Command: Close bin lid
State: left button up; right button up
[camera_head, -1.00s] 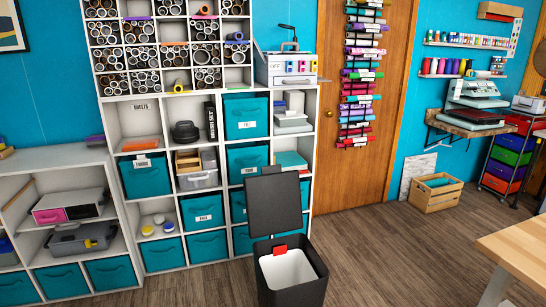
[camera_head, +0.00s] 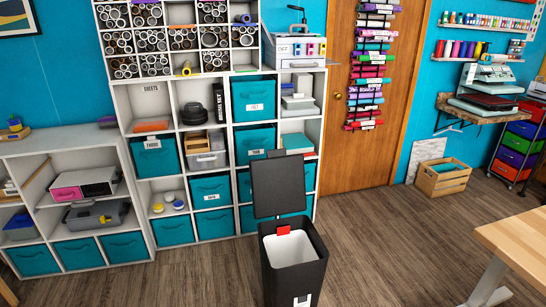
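A tall dark bin (camera_head: 292,275) stands on the wood floor at lower middle, in front of the shelf unit. Its dark square lid (camera_head: 278,186) stands up at the back, open. A white liner (camera_head: 289,249) shows inside, and a small red tab (camera_head: 283,230) sits at the rear rim. A white mark shows low on the bin's front. The bottom of the bin is cut off by the picture's edge. Neither of my grippers is in view.
A white cube shelf (camera_head: 227,75) with teal bins stands behind the bin. A low shelf (camera_head: 70,140) is at left. A wooden table (camera_head: 515,240) juts in at lower right. A wooden crate (camera_head: 443,180) sits by the wall. Floor between bin and table is clear.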

aim_at(278, 180)
jog(key=i+j+z, duration=0.15)
jog(key=i+j, duration=0.45)
jog(key=i+j+z, duration=0.2)
jog(key=i+j, duration=0.3)
jog(key=j, duration=0.15)
